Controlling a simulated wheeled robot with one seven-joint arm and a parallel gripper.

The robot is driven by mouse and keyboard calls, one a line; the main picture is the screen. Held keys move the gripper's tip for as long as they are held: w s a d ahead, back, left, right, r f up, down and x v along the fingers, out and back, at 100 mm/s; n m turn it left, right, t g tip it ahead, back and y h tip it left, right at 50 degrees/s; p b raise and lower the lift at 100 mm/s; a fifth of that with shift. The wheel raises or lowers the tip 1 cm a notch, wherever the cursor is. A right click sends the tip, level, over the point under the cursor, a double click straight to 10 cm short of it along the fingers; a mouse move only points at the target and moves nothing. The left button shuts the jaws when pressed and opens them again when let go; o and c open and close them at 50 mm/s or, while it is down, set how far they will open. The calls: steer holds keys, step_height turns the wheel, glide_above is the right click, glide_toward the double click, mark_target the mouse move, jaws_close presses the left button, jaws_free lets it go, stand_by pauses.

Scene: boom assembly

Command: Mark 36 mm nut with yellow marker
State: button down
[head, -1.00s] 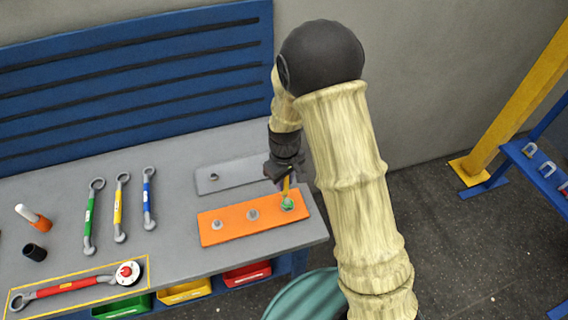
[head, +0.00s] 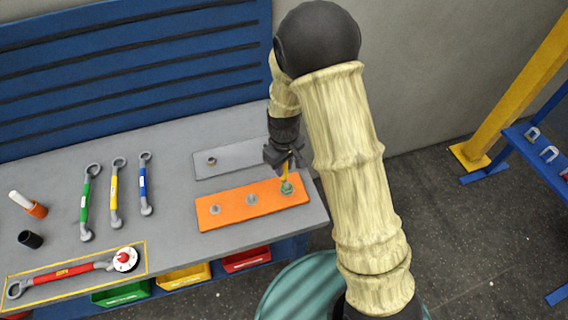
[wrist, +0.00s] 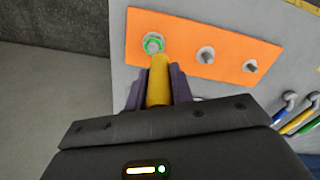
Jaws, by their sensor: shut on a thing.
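My gripper (head: 284,163) is shut on the yellow marker (head: 285,178), which points down at the right end of the orange plate (head: 234,210). In the wrist view the marker (wrist: 159,82) sits between the two jaws, its far end close to a nut (wrist: 153,45) ringed in green. Whether the tip touches the nut I cannot tell. The same nut shows in the head view (head: 287,189) with green at its base. Two more nuts stand on the plate, one in the middle (head: 251,199) and one at the left (head: 215,210). No size labels are readable.
A grey plate (head: 235,160) with a small stud lies behind the orange one. Green, yellow and blue wrenches (head: 117,195) lie to the left. A red torque wrench (head: 70,271) lies in a yellow outline. A white-and-orange marker (head: 28,205) and a black cup (head: 31,239) are far left.

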steer(key=shift+f+b, duration=0.7)
steer(key=shift+f, duration=0.55)
steer(key=shift+s+a+r, duration=0.1)
steer(key=shift+s, duration=0.2)
steer(key=shift+w, duration=0.15)
stand_by(0.3)
steer(key=shift+w, duration=0.1)
stand_by(0.3)
steer(key=shift+f, duration=0.45)
stand_by(0.5)
